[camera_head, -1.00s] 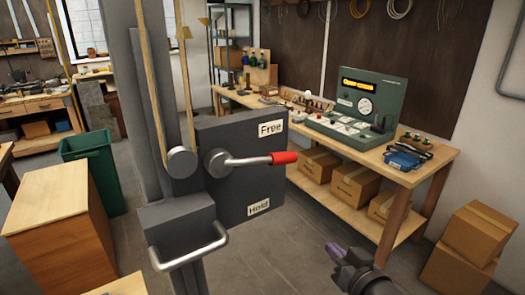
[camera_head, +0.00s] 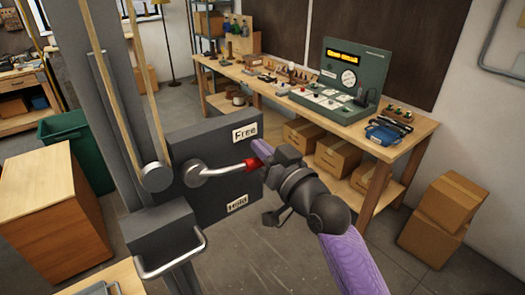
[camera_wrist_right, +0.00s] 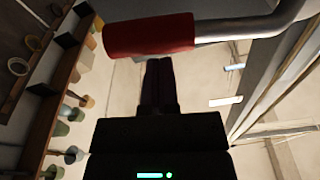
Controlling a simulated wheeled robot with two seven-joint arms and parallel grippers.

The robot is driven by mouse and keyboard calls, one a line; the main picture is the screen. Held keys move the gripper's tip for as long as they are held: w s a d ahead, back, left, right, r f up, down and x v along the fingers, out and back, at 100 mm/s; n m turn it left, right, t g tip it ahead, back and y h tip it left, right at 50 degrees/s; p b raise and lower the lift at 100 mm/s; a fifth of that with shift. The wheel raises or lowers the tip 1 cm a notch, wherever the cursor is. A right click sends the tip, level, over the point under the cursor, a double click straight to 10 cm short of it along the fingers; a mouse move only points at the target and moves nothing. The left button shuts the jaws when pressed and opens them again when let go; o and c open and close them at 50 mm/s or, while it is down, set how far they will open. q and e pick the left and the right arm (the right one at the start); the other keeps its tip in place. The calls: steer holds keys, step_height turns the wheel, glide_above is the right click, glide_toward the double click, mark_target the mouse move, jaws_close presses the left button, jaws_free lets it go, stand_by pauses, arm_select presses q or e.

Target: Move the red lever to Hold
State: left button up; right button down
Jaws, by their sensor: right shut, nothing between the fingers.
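The lever's red grip (camera_head: 252,164) sits at the end of a metal arm from a round pivot (camera_head: 195,173) on a dark grey panel (camera_head: 205,205). The lever points right and slightly up, between the Free label (camera_head: 245,132) above and the Hold label (camera_head: 237,203) below. My right gripper (camera_head: 262,149) is shut and empty at the grip's end, its fingers partly behind my wrist. In the right wrist view the red grip (camera_wrist_right: 150,36) crosses just beyond the shut fingertips (camera_wrist_right: 159,62); I cannot tell if they touch. My left gripper is out of view.
A grey post (camera_head: 105,110) with ropes stands left of the panel, with a metal handle (camera_head: 178,258) low on it. A workbench (camera_head: 405,145) with a green console (camera_head: 340,85) stands behind right. Cardboard boxes (camera_head: 445,215) sit at right. The floor below the panel is clear.

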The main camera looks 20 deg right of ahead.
steer(key=shift+s+f, duration=0.15)
steer(key=shift+f, duration=0.5)
steer(key=shift+f+m, duration=0.35)
steer(key=shift+m, duration=0.15)
steer(key=shift+f, duration=0.1)
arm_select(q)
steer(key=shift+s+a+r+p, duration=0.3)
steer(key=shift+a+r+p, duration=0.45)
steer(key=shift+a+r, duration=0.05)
arm_select(e)
steer(key=s+a+f+m+h, duration=0.1)
steer(key=a+f+m, duration=0.3)
steer(key=m, duration=0.4)
steer(key=s+a+f+m+g+h, duration=0.1)
steer(key=s+a+f+m, duration=0.1)
steer(key=f+m, duration=0.5)
steer(key=shift+a+f+m, duration=0.25)
steer(key=shift+a+m, duration=0.35)
steer(key=shift+a, duration=0.3)
